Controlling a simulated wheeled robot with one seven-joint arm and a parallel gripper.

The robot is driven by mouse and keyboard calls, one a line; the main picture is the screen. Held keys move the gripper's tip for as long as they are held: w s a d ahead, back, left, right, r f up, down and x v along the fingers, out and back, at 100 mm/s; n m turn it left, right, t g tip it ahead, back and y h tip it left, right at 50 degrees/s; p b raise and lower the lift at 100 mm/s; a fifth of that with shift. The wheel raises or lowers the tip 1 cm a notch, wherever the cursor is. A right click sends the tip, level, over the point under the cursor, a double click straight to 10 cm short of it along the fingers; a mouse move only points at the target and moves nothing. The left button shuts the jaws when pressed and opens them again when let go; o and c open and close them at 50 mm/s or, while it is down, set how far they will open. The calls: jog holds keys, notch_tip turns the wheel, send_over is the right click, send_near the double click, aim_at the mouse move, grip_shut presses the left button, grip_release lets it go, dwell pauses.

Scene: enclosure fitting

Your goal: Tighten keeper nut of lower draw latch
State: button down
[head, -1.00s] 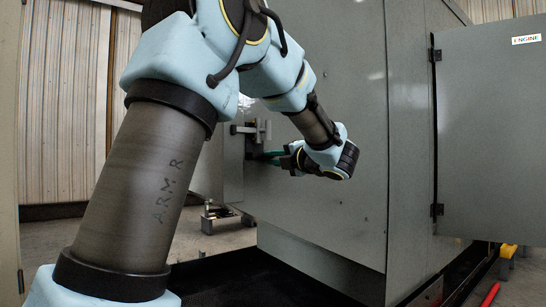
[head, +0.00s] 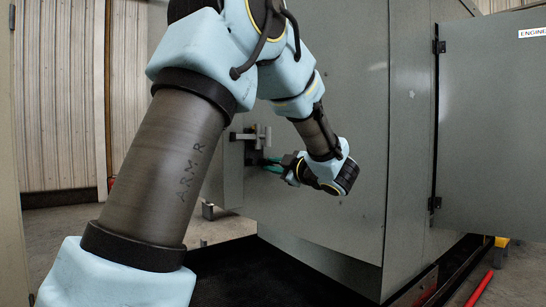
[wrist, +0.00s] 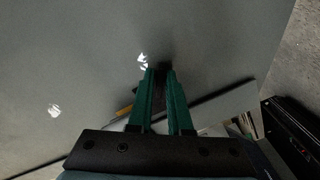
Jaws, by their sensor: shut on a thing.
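My gripper (head: 272,165) reaches the grey enclosure wall at the draw latch. In the wrist view its two green fingers (wrist: 161,74) are close together, with their tips at a small dark spot against the grey panel. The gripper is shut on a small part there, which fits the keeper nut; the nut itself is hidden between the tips. The draw latch (head: 257,136), a pale metal fitting with a bar and an upright piece, shows just above the fingers in the head view. How far the nut is threaded cannot be told.
The large grey enclosure (head: 345,120) fills the middle, close beside my forearm. A grey door (head: 490,130) stands open at the right. A red bar (head: 480,289) and a yellow item (head: 502,242) lie low at the right. A small metal stand (head: 208,210) is on the floor behind.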

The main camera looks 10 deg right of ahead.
jog(key=m+p, duration=0.6)
jog(key=shift+s+r, duration=0.1)
jog(key=m+p, duration=0.4)
jog(key=shift+a+f+m, duration=0.15)
jog(key=shift+f+m, duration=0.05)
jog(key=shift+m, duration=0.1)
jog(key=shift+f+p, duration=0.1)
jog(key=shift+p, duration=0.3)
jog(key=c, duration=0.9)
grip_release()
jog(key=shift+o, duration=0.2)
jog(key=shift+s, duration=0.1)
jog(key=b+v, duration=0.3)
jog(key=v, duration=0.7)
jog(key=shift+s+d, duration=0.25)
